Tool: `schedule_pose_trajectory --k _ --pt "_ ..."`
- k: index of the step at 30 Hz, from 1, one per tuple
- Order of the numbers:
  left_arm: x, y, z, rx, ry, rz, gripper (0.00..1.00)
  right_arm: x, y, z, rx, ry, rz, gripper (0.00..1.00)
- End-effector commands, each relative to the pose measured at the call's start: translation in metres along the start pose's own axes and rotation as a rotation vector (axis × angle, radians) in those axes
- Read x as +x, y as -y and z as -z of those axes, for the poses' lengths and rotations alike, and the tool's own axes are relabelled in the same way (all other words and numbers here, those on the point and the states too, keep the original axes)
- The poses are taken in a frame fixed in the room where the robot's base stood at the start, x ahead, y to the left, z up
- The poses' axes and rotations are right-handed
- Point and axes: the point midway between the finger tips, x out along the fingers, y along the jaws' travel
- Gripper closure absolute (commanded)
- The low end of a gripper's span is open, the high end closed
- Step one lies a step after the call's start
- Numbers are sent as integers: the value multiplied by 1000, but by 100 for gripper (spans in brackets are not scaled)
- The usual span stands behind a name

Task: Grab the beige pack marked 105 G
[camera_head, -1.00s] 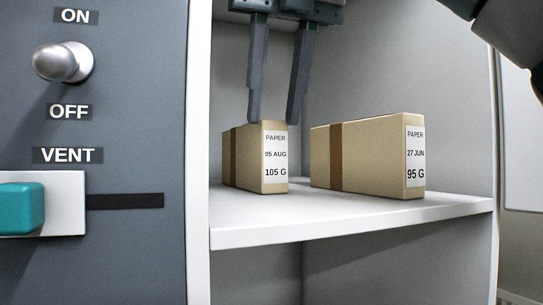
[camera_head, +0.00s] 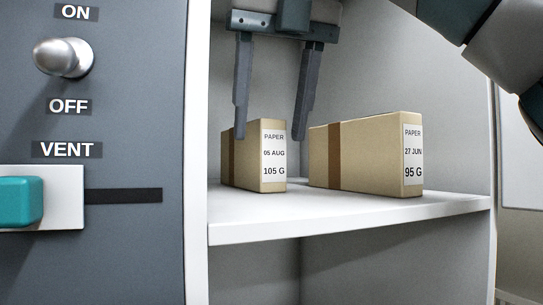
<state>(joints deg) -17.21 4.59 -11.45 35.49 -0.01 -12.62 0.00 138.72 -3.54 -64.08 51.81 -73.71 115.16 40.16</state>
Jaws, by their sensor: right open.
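The beige pack marked 105 G (camera_head: 273,157) stands upright on the white shelf, toward its left side. It has a brown band and a white label reading PAPER, 05 AUG, 105 G. My right gripper (camera_head: 270,138) comes down from above and is open. Its left finger overlaps the pack's upper left part in the picture, and its right finger hangs just right of the pack. Nothing is between the fingers above the pack's top. I cannot tell whether a finger touches the pack. My left gripper is not in view.
A larger beige pack marked 95 G (camera_head: 375,158) stands on the shelf to the right, with a narrow gap between. The white shelf (camera_head: 350,217) is enclosed by side walls. A grey panel (camera_head: 130,240) at left bears a metal toggle (camera_head: 63,58) and a teal slider (camera_head: 20,202).

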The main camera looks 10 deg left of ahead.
Motion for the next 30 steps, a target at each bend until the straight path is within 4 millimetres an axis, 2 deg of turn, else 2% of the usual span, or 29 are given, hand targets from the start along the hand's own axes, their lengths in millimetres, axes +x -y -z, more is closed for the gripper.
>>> schedule_pose_trajectory --k 5,18,30 --pt "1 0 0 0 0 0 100 8 0 1 -3 -3 -2 47" --pt "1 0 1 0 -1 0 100 50 0 5 -1 -1 -1 47" --pt "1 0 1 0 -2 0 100 52 0 5 0 0 0 47"
